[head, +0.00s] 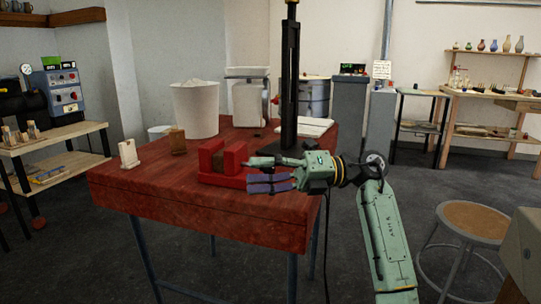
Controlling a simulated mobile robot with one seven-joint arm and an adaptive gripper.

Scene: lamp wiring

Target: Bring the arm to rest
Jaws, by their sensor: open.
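My arm, pale green, reaches in from the lower right of the head view. My gripper (268,174) is at the right front part of the red-brown table (190,206), with its fingers pointing left. The fingers are apart, and I see nothing between them. A red block-shaped holder (223,163) stands on the table just left of the fingertips. The gripper overlaps its right end in the picture, and I cannot tell if they touch. A black upright post (289,85) rises behind the gripper.
On the table stand a white bucket (195,110), a scale (248,100), a small white piece (128,154) and a brown block (177,141). A stool (473,222) is at the right. A workbench (50,150) is at the left. Floor right of the table is mostly clear.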

